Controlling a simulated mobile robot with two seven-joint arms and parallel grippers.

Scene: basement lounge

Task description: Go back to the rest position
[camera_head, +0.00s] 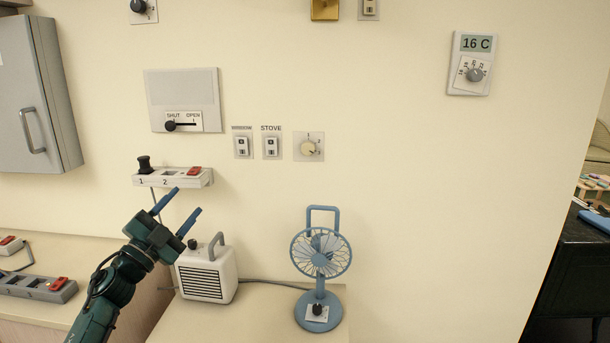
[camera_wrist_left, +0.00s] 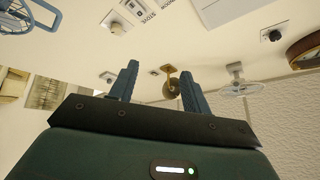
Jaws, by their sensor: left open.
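My left gripper (camera_head: 182,208) reaches in from the lower left in the head view. Its two blue fingers are apart with nothing between them. It is in front of the wall, below a small power strip (camera_head: 205,177) and above a white heater (camera_head: 207,272). In the left wrist view the open fingers (camera_wrist_left: 160,82) also show empty. My right gripper is in neither view.
A blue fan (camera_head: 320,255) stands on the counter (camera_head: 250,318) right of the heater. A grey cabinet (camera_head: 40,95) hangs at the left. A slider panel (camera_head: 183,100), switches and a thermostat (camera_head: 470,64) are on the wall. Another power strip (camera_head: 38,287) lies lower left.

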